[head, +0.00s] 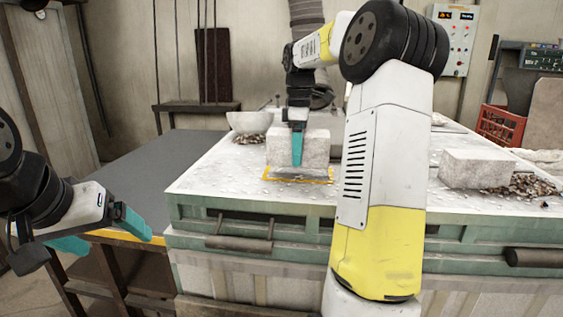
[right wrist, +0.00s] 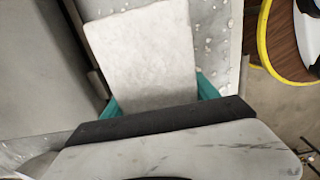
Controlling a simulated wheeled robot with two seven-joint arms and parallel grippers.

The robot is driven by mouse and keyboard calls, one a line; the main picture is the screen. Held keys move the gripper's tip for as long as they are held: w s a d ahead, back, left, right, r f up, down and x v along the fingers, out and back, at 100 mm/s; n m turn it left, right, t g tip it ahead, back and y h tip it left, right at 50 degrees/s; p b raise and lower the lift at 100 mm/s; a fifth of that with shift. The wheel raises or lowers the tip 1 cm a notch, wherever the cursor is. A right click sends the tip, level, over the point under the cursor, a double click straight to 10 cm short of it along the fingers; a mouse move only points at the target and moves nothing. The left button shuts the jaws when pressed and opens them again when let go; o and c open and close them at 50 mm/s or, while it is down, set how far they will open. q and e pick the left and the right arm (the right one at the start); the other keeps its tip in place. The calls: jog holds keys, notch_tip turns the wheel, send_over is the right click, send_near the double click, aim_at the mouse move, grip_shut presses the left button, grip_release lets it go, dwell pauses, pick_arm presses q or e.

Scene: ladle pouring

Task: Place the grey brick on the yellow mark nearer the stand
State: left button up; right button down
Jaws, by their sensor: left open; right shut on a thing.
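The grey brick (head: 316,150) is pale and block-shaped. My right gripper (head: 297,148) is shut on it. In the right wrist view the brick (right wrist: 148,55) sits between the teal fingers (right wrist: 158,98). A yellow mark (head: 331,181), an outlined rectangle on the white worktop, lies directly below the brick. A dark patch shows between the brick and the mark's front line; whether the brick touches the worktop I cannot tell. My left gripper (head: 98,233) is open and empty at the lower left, beside the worktop's left front corner. I cannot clearly identify the stand or another mark.
A second pale block (head: 475,168) lies on the worktop (head: 215,172) at the right, beside rubble (head: 525,187). A white bowl (head: 250,121) stands behind the brick. A dark table (head: 150,165) is at the left. A red crate (head: 500,126) is at the back right.

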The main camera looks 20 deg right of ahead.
jog(key=shift+w+d, duration=0.2)
jog(key=shift+w, duration=0.05)
jog(key=shift+f, duration=1.75)
jog(key=shift+f, duration=0.15)
jog(key=shift+c, duration=1.1)
grip_release()
